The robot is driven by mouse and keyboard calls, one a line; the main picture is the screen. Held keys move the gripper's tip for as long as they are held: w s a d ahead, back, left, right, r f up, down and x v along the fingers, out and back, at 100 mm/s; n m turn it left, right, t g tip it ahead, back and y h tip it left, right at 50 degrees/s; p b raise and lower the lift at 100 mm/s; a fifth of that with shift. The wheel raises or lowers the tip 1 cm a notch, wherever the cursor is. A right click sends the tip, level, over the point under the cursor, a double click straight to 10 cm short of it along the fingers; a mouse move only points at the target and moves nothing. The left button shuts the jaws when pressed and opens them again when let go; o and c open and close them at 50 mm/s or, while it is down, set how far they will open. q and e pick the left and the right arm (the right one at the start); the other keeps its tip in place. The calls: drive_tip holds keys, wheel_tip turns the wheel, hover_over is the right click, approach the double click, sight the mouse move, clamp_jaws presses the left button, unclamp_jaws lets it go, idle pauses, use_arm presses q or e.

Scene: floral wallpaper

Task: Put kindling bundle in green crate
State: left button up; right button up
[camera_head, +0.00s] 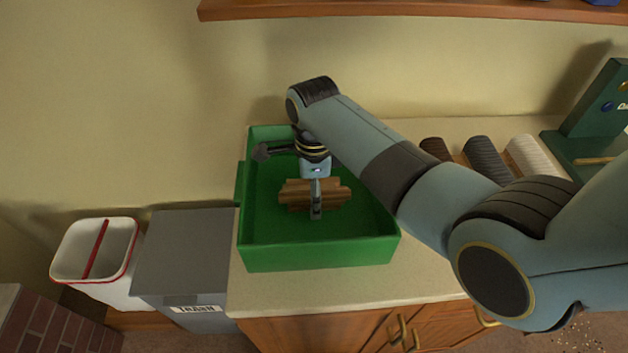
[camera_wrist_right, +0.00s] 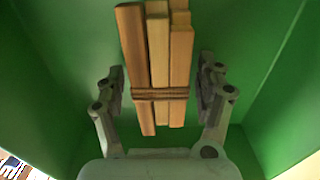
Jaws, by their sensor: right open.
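The kindling bundle (camera_head: 328,196) is several brown sticks tied with a band. It is inside the green crate (camera_head: 318,254), which stands on the counter. My right gripper (camera_head: 316,212) is down in the crate, over the bundle. In the right wrist view the bundle (camera_wrist_right: 160,70) lies between the two fingers of the gripper (camera_wrist_right: 164,90), with a gap on each side, so the gripper is open. The crate's green walls (camera_wrist_right: 275,50) surround it there. Part of the bundle is hidden behind the gripper in the head view. My left gripper is not in view.
A grey trash bin (camera_head: 185,250) and a white bin with a red stripe (camera_head: 97,250) stand left of the counter. Dark and white rolls (camera_head: 487,158) and a green stand (camera_head: 598,120) are on the counter at right. A wooden shelf (camera_head: 420,11) hangs above.

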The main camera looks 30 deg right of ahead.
wheel_tip(320, 180, up, 12)
idle(0.4)
drive_tip(key=shift+f, duration=0.1)
idle(0.3)
